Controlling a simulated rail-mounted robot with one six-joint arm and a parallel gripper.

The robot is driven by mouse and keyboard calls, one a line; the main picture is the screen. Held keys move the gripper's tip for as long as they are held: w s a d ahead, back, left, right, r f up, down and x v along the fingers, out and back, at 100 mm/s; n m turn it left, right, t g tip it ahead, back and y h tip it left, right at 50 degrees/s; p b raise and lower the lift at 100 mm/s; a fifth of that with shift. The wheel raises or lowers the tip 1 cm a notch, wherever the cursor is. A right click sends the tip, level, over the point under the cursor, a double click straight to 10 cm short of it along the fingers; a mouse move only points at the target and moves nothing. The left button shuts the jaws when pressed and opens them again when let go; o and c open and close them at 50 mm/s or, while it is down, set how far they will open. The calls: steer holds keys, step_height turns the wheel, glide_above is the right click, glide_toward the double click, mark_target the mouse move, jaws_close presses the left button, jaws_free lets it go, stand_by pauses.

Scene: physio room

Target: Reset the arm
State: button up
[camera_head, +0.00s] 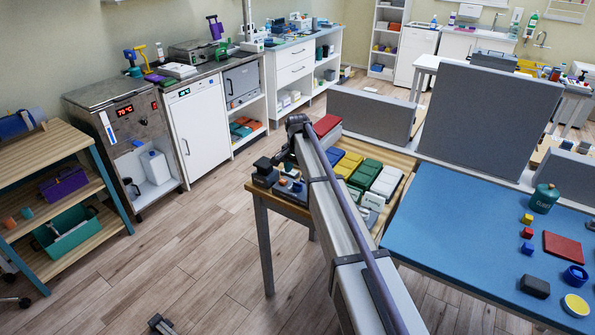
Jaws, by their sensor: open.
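My arm reaches from the bottom middle of the view up and away, over a wooden table (262,196). My gripper (281,160) shows small and dark at the arm's far end, above the table's left corner. It is open, and I see nothing held in it. Its fingers are hard to tell apart from the dark items behind and below it. The arm hides part of the table and some of what lies on it.
Yellow, green and white packs (366,178) and a red block (326,125) lie close by the arm. At right, a blue-topped table (450,225) holds a green bottle (544,198) and small blocks. Grey panels (487,125) stand behind. The floor at left is mostly clear.

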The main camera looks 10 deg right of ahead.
step_height(320, 180, up, 5)
steer(key=p, duration=0.2)
steer(key=shift+f+p, duration=0.15)
steer(key=shift+p, duration=0.15)
steer(key=s+n, duration=0.9)
steer(key=s, duration=2.9)
steer(key=shift+s, duration=0.1)
